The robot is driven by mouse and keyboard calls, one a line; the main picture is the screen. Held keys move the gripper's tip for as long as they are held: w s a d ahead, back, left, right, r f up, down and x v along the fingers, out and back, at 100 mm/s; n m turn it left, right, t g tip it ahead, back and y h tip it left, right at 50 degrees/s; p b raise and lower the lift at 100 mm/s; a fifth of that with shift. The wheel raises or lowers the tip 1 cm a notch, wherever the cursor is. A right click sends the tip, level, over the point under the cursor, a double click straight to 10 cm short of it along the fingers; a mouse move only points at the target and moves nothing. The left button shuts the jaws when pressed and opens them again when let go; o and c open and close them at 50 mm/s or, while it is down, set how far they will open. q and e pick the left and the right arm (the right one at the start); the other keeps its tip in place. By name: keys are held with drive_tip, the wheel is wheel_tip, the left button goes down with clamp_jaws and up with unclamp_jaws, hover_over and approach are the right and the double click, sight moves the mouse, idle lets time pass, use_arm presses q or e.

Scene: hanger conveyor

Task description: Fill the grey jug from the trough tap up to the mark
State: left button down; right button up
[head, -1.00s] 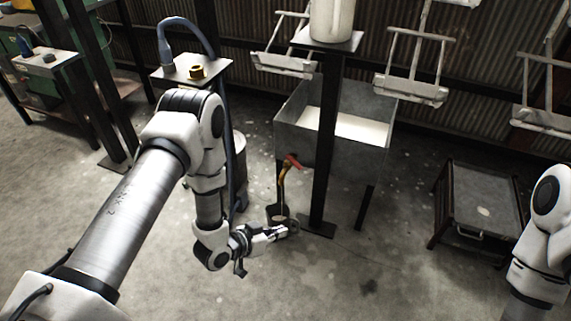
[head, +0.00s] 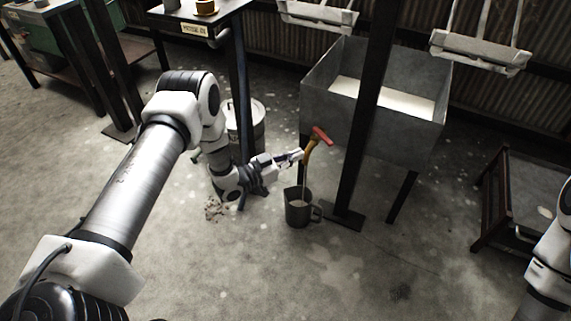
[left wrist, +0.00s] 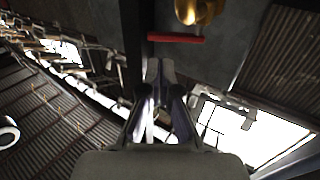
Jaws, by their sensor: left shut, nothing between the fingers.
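The grey jug (head: 296,212) stands upright on the floor under the trough tap, its handle to the right. Its mouth shows a pale surface, but I cannot make out the mark or the exact level. The brass tap (head: 309,157) with its red lever (head: 321,136) sticks out from the trough (head: 400,125). A thin pale line runs from the spout down to the jug. My left gripper (head: 299,155) is shut and empty, just left of the tap. In the left wrist view, the shut fingers (left wrist: 160,75) point toward the red lever (left wrist: 176,38) and brass tap (left wrist: 197,12).
A dark post (head: 362,130) stands in front of the trough. A drum (head: 252,125) and a small table (head: 195,22) stand behind my left arm. A low dark cart (head: 520,195) is at the right. Floor in front of the jug is clear.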

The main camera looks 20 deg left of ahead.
sight(328, 145)
use_arm(q)
drive_tip(key=b+x, duration=0.3)
drive_tip(key=x, duration=0.5)
use_arm(e)
wheel_tip(328, 145, down, 4)
drive_tip(key=shift+r, duration=0.1)
use_arm(q)
drive_tip(key=shift+d+r, duration=0.1)
use_arm(e)
drive_tip(key=shift+r, duration=0.1)
use_arm(q)
drive_tip(key=shift+w+d+n+t+y+p, duration=0.1)
drive_tip(key=shift+d+n+t+y+p, duration=0.1)
drive_tip(key=shift+n+t+y+p, duration=0.35)
use_arm(e)
drive_tip(key=shift+r, duration=0.3)
use_arm(q)
drive_tip(key=shift+w+d+n+t+y+p, duration=0.25)
drive_tip(key=shift+d+n+t+y+p, duration=0.25)
drive_tip(key=shift+n+y, duration=0.55)
drive_tip(key=shift+w+d, duration=0.65)
drive_tip(key=shift+w, duration=0.2)
use_arm(e)
drive_tip(key=shift+r, duration=0.85)
use_arm(q)
drive_tip(key=shift+w, duration=0.1)
drive_tip(key=shift+d, duration=0.1)
